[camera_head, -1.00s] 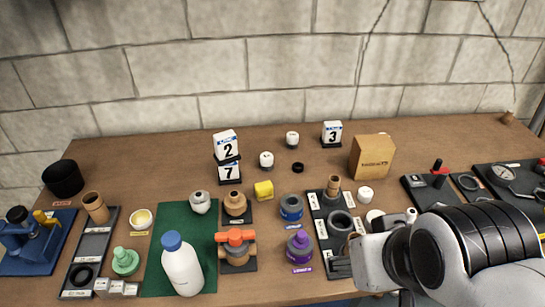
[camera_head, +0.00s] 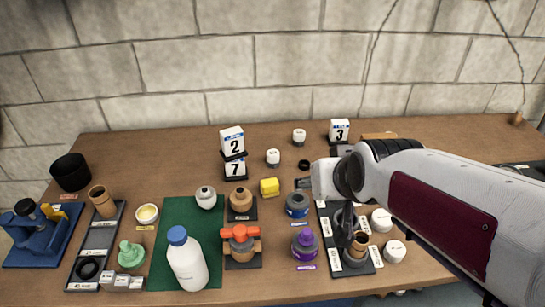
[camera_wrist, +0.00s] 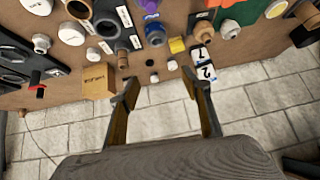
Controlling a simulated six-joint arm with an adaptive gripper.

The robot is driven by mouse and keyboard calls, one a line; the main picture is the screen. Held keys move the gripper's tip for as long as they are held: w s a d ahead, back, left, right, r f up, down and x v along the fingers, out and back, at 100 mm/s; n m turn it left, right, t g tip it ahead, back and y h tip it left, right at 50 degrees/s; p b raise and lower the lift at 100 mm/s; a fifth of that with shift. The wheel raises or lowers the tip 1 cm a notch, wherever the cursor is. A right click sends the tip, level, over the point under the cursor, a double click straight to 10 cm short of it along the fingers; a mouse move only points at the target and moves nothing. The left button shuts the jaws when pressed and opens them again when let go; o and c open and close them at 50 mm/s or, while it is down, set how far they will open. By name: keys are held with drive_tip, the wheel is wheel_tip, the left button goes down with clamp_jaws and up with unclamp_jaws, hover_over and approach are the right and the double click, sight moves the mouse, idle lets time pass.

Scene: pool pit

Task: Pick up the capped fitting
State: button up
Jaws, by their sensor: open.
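The fitting most like a capped one is a pale grey, rounded piece with a lighter top (camera_head: 206,197), standing on the green mat (camera_head: 182,215); I cannot be sure it is the one named. It also shows near the top of the wrist view (camera_wrist: 230,28). A tan fitting (camera_head: 240,201) stands just right of it on a dark base. My gripper (camera_wrist: 162,80) is open and empty, its two fingers apart above the table's back part. In the head view my arm reaches in from the right, well right of the grey fitting, and covers part of a black tray.
A white bottle with a blue cap (camera_head: 186,262) stands in front of the grey fitting. An orange-handled valve (camera_head: 240,243), yellow block (camera_head: 269,187) and purple container (camera_head: 305,242) stand rightward. Number signs (camera_head: 233,143) stand behind. A cardboard box (camera_wrist: 98,82) is near my gripper.

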sight(273, 156)
drive_tip(key=w+a+f+t, duration=0.1)
drive_tip(key=w+a+f, duration=0.15)
drive_tip(key=w, duration=0.55)
drive_tip(key=w+a+f+t, duration=0.15)
drive_tip(key=w+f, duration=0.25)
drive_tip(key=w, duration=0.4)
drive_tip(key=w+f+t, duration=0.1)
drive_tip(key=w+f, duration=0.2)
drive_tip(key=f, duration=0.1)
drive_tip(key=w+a+f+t, duration=0.1)
drive_tip(key=w+f, duration=0.2)
drive_tip(key=w+a+f+t+h, duration=0.1)
drive_tip(key=w+f, duration=0.2)
drive_tip(key=f, duration=0.1)
drive_tip(key=shift+f, duration=0.3)
drive_tip(key=shift+w, duration=0.15)
drive_tip(key=shift+x, duration=1.25)
drive_tip(key=shift+a+x, duration=0.2)
drive_tip(key=shift+x, duration=2.35)
drive_tip(key=shift+r, duration=0.2)
drive_tip(key=shift+c, duration=0.4)
